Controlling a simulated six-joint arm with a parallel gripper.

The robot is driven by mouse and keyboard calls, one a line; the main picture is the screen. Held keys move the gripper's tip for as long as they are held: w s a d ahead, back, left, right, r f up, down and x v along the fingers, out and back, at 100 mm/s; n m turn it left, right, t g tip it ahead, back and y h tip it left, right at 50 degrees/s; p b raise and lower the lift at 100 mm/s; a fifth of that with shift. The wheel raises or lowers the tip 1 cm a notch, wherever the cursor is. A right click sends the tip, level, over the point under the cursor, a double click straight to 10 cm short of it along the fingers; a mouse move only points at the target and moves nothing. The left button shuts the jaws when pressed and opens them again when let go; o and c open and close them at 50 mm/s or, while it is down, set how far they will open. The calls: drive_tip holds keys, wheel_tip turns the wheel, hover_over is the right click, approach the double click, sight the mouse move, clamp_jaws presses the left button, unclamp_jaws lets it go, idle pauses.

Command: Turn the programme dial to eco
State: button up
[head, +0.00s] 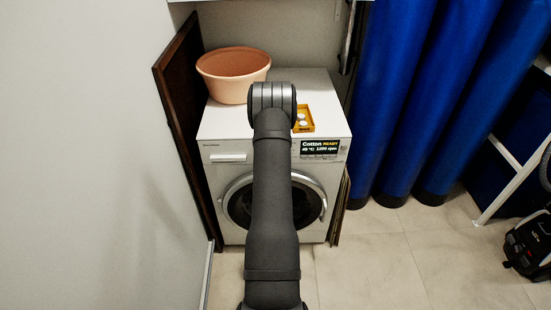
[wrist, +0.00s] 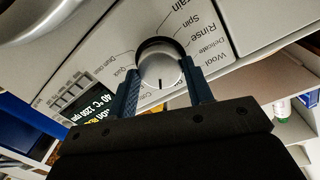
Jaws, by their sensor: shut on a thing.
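The programme dial (wrist: 158,62) is a round silver knob on the washing machine's panel, seen in the wrist view. My gripper (wrist: 161,76) is shut on it, with one blue finger on each side. A dark mark on the dial points down in the picture, toward a label beginning "Co" that is partly hidden. Other labels read Quick, Drum clean, Spin, Rinse, Delicate and Wool; I cannot see an eco label. The display (head: 320,148) reads Cotton, READY, 40 °C, 1200 rpm. In the head view my arm hides the dial and gripper.
The washing machine (head: 222,178) has a terracotta basin (head: 232,72) and a yellow tray (head: 306,126) with white pieces on top. A dark board (head: 180,95) leans at its left.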

drive_tip(key=m, duration=0.4)
drive_tip(key=shift+m+y, duration=0.3)
drive_tip(key=shift+m, duration=0.1)
idle(0.5)
drive_tip(key=o, duration=1)
drive_tip(key=s, duration=1.1)
drive_tip(key=s+r, duration=0.1)
drive_tip(key=s, duration=0.5)
drive_tip(key=shift+s+a+r, duration=0.1)
drive_tip(key=shift+s+a, duration=0.1)
drive_tip(key=shift+a, duration=0.1)
drive_tip(key=shift+w, duration=0.15)
drive_tip(key=w, duration=1.1)
drive_tip(key=w+f, duration=0.1)
drive_tip(key=w, duration=0.5)
drive_tip(key=shift+d+f, duration=0.1)
drive_tip(key=shift+d, duration=0.2)
